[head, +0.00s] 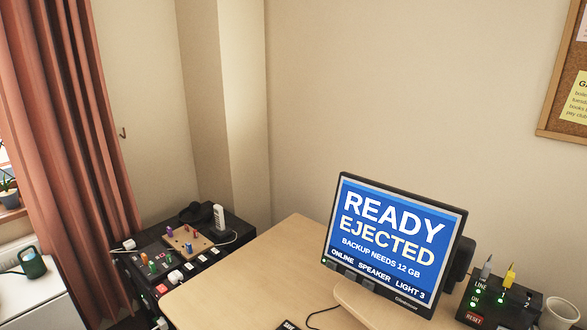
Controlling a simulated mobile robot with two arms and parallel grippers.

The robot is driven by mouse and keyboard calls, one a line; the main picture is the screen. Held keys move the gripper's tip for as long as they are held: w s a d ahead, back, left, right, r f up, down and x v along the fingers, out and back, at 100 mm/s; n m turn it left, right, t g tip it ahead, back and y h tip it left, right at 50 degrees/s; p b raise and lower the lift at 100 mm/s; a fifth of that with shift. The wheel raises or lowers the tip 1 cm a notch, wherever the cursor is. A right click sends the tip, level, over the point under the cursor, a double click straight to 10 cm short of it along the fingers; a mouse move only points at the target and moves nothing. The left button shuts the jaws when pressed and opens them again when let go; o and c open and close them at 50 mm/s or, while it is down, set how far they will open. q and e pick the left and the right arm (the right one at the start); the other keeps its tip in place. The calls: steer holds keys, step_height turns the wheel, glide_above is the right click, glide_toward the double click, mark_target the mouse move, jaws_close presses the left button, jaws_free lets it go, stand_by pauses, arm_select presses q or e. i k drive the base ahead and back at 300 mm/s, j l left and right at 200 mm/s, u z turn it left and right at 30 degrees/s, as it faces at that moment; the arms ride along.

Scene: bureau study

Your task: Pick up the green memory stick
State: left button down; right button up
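Several small coloured upright pieces stand on and around a tan board (200,244) on a dark cabinet (232,223) left of the desk. A small green piece (152,267) stands on the cabinet's dark top, left of the board. It is too small here to tell for sure whether it is the green memory stick. Neither of my grippers is in view.
A wooden desk (225,285) carries a monitor (394,240) reading "READY EJECTED" and "BACKUP NEEDS 12 GB". A black box (495,300) with plugs and a white mug (558,313) are at right. A white phone handset (219,217) and a green watering can (32,264) are at left.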

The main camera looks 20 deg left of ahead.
mark_target(153, 269)
steer(key=u, duration=1.7)
